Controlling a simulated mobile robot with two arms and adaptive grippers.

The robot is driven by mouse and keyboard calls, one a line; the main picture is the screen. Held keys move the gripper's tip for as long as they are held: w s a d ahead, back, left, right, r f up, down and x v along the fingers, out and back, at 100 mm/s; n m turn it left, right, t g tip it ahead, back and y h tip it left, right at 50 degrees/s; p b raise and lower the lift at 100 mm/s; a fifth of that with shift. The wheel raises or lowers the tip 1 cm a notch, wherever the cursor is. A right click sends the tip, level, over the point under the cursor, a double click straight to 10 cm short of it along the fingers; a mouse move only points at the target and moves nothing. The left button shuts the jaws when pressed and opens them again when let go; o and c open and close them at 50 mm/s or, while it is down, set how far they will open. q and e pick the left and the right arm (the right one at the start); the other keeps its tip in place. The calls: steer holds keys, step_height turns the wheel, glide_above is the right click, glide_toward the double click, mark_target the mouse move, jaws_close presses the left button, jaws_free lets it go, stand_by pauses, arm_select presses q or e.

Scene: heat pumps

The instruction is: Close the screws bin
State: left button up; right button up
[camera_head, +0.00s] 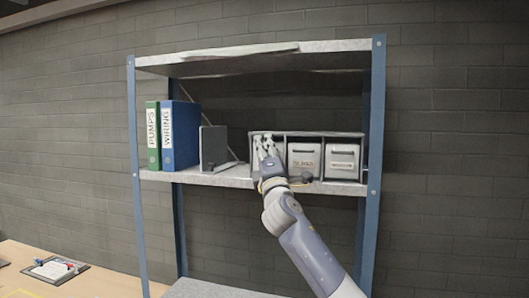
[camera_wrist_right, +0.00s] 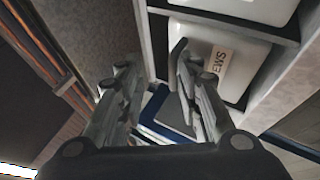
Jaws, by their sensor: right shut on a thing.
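The screws bin is white, and its label, ending in "EWS", shows in the right wrist view (camera_wrist_right: 240,72). It sits in the leftmost compartment of the dark bin rack (camera_head: 318,134) on the shelf. My right gripper (camera_head: 266,146) is at the front of that compartment and hides most of the bin in the head view. How far the bin stands out is hard to tell. My left gripper is not in view.
Two more white bins, middle (camera_head: 304,158) and right (camera_head: 342,158), sit in the rack. A small dark object (camera_head: 306,178) lies at the shelf edge.

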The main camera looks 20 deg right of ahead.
steer(key=shift+s+d+r+h, duration=0.15)
steer(key=shift+r+h, duration=0.15)
steer(key=shift+r, duration=0.05)
steer(key=v, duration=1.2)
steer(key=shift+f, duration=0.35)
steer(key=shift+c, duration=0.6)
